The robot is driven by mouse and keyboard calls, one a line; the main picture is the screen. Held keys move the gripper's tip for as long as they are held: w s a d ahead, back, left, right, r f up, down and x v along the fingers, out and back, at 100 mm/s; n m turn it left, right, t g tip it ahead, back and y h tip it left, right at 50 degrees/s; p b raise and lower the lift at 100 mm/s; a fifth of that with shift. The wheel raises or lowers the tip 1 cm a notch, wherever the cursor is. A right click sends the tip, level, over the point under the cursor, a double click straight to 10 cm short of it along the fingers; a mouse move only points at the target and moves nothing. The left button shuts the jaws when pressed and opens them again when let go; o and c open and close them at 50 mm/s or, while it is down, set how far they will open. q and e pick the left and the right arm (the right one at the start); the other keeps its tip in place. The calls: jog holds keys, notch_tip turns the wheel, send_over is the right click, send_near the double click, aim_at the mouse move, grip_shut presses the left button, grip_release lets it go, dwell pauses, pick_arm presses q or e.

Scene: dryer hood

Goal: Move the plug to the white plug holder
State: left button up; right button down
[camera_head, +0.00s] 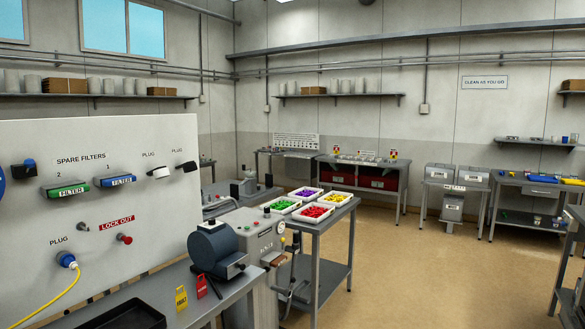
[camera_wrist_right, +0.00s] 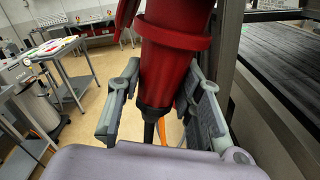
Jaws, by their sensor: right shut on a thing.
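A red plug (camera_wrist_right: 176,62) with a collar, a black lower end and an orange cable (camera_wrist_right: 162,132) fills the middle of the right wrist view. My right gripper (camera_wrist_right: 162,90) is shut on it, one finger on each side. The white plug holder (camera_head: 158,172) is on the upright white panel in the head view, under a PLUG label, with a black part at its left end. A black holder (camera_head: 187,166) is to its right. A blue plug (camera_head: 66,260) with a yellow cable sits lower left on the panel. Neither gripper shows in the head view.
Green and blue filters (camera_head: 115,181) and a red lock-out knob (camera_head: 124,239) are on the panel. A grey bench with a dark blue device (camera_head: 214,247) stands before it. A table with coloured trays (camera_head: 312,214) is beyond.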

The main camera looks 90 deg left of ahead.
dwell(0.3)
jog(key=shift+s+a+f+b, duration=0.15)
jog(key=shift+f+b, duration=0.1)
jog(key=shift+f, duration=0.3)
jog(key=shift+s+a+f+b, duration=0.1)
jog(key=shift+s+f+b, duration=0.15)
jog(key=shift+f, duration=0.25)
jog(key=shift+s+a+f+b, duration=0.1)
jog(key=shift+f+b, duration=0.2)
jog(key=shift+f, duration=0.25)
jog(key=b+v, duration=0.1)
jog(key=v, duration=0.6)
